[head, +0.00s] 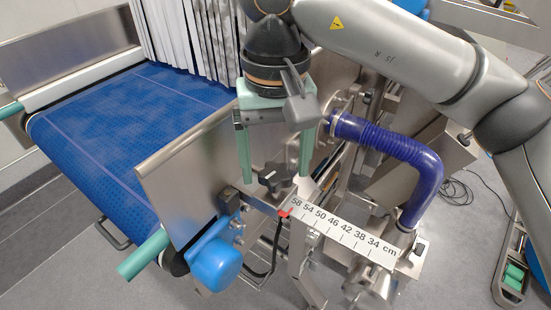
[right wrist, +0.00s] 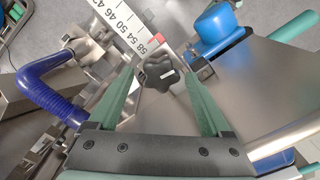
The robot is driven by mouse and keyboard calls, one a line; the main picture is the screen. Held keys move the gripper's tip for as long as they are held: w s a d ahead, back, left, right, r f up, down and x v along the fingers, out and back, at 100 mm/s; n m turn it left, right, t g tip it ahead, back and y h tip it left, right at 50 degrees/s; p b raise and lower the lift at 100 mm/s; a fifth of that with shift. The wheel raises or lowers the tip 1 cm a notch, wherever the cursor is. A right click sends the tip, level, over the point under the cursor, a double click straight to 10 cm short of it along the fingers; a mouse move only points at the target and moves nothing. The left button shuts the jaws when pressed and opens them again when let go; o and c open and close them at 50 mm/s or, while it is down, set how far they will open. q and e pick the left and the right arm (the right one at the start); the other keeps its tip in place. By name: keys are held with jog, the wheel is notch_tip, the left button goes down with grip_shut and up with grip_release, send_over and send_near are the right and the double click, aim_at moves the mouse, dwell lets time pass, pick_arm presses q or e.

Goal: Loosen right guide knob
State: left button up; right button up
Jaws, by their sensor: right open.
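The guide knob is a black lobed knob (head: 272,181) on a metal bracket beside the scale. It also shows in the right wrist view (right wrist: 158,73). My right gripper (head: 275,176) points down over it with its two green fingers apart. In the right wrist view the fingertips (right wrist: 159,68) stand on either side of the knob, with visible gaps, so they do not appear to touch it. A white centimetre scale (head: 344,231) runs from the knob toward the lower right. A red pointer (head: 284,213) is at its 58 end. My left gripper is not in view.
A steel side plate (head: 185,165) and blue conveyor belt (head: 125,115) lie left of the gripper, with white strip curtains (head: 190,35) behind. A blue ribbed hose (head: 385,142) is close on the right. A blue rounded housing (head: 216,265) sits below left.

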aim_at(276, 171)
notch_tip(276, 171, up, 12)
jog(key=p, duration=0.2)
jog(key=shift+r, duration=0.25)
